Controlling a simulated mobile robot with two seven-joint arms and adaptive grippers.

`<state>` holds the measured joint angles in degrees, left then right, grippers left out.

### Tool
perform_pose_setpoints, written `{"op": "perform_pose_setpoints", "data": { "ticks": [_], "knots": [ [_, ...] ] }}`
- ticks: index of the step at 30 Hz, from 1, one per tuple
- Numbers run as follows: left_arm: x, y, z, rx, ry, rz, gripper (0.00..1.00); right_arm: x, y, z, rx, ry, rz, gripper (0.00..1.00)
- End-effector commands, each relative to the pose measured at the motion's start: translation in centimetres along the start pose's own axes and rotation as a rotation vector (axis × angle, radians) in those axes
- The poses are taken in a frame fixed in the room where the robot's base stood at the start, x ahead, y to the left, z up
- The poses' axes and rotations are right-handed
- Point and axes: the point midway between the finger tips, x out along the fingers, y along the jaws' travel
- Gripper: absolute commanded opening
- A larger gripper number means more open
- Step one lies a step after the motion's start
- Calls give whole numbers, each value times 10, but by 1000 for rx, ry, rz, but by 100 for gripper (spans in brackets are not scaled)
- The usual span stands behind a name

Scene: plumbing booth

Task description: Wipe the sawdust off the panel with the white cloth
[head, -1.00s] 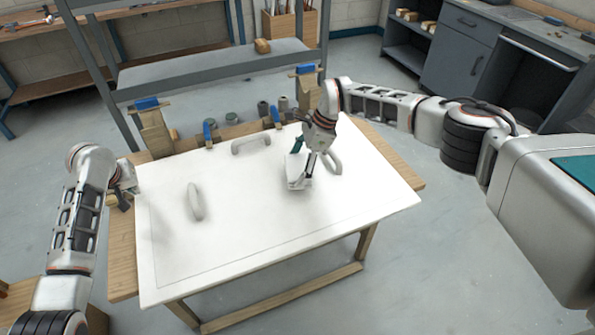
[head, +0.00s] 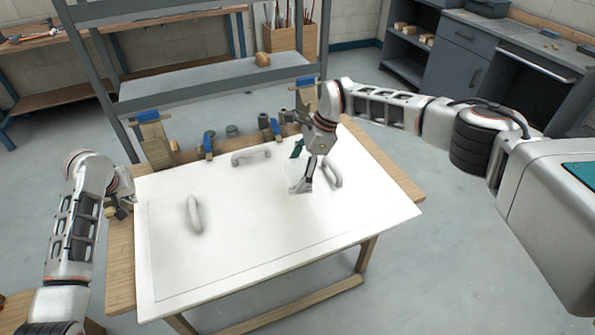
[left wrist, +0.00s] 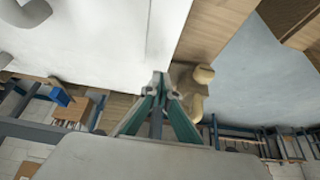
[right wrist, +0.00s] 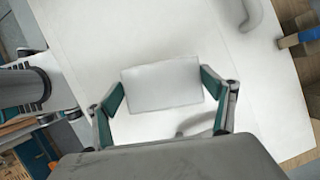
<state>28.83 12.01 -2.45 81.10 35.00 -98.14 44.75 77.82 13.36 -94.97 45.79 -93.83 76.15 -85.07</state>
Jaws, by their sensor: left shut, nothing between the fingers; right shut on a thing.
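The white panel (head: 260,235) lies flat on a wooden bench and fills much of the head view. The white cloth (right wrist: 163,83) is a folded pad between the fingers of my right gripper (right wrist: 165,90). In the head view the cloth (head: 299,186) is at or just above the panel, right of its middle; I cannot tell if it touches. My right gripper (head: 303,182) is shut on it. My left gripper (left wrist: 160,78) is shut and empty, near the panel's left edge. I cannot make out distinct sawdust; the panel surface looks mostly plain white.
Several pale handles stand on the panel: one at the left (head: 195,214), one at the back (head: 251,156), one beside the right gripper (head: 332,172). Blue-topped clamps (head: 148,117) line the back edge. The panel's front half is clear.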

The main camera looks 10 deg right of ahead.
Motion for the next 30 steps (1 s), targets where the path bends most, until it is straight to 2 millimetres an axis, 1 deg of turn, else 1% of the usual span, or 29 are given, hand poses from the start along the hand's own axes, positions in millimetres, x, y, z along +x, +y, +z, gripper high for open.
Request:
{"op": "perform_pose_setpoints", "data": {
  "ticks": [12,18,30],
  "knots": [
    [-27,0,-15,-1,1,0,0,0,0,0,0,0,0,66],
    [-37,0,-20,0,0,0,0,0,0,0,0,0,0,66],
    [-40,0,-21,0,0,0,0,0,0,0,0,0,0,66]
  ]
}}
